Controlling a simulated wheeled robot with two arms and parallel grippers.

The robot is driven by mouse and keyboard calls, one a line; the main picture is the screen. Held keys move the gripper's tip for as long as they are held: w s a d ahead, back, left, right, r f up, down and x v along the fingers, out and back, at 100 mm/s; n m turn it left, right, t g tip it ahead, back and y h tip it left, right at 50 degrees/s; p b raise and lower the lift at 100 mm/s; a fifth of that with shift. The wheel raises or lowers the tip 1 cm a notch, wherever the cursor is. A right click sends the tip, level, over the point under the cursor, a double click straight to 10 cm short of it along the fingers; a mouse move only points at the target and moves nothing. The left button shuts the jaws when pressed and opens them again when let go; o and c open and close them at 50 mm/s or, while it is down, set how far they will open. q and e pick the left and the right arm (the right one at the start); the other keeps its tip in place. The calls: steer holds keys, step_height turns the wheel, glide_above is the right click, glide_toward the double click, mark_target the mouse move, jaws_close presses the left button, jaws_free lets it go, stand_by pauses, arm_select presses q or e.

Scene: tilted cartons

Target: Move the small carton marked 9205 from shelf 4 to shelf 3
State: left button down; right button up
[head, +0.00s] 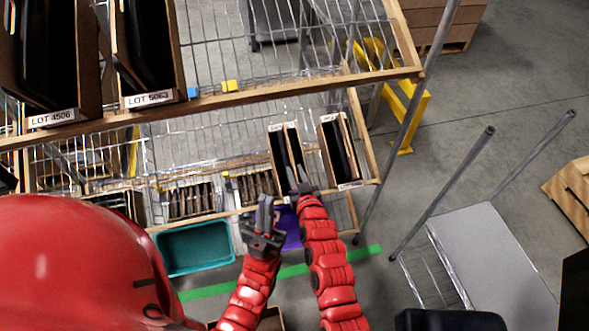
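Two small narrow brown cartons with dark contents stand tilted on the middle shelf (362,184): a left one (274,146) and a right one (325,140). Their labels are too small to read, so I cannot tell which is marked 9205. My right gripper (298,174) is at the lower front end of the left carton, its fingers apart and overlapping the carton in view. Whether they touch it is unclear. My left gripper (267,204) is lower and to the left, in front of the shelf edge, its fingers slightly apart with nothing visible between them.
Large cartons labelled LOT 4506 (52,118) and LOT 5063 (150,98) stand on the upper shelf. Below are a teal bin (195,248) and a purple bin (291,238). Metal posts and a grey cart (490,265) stand to the right.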

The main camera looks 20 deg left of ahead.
jaws_close()
stand_by(1.1)
step_height(320, 180, up, 8)
steer(key=p, duration=0.4)
steer(key=shift+r, duration=0.2)
steer(key=shift+f, duration=0.1)
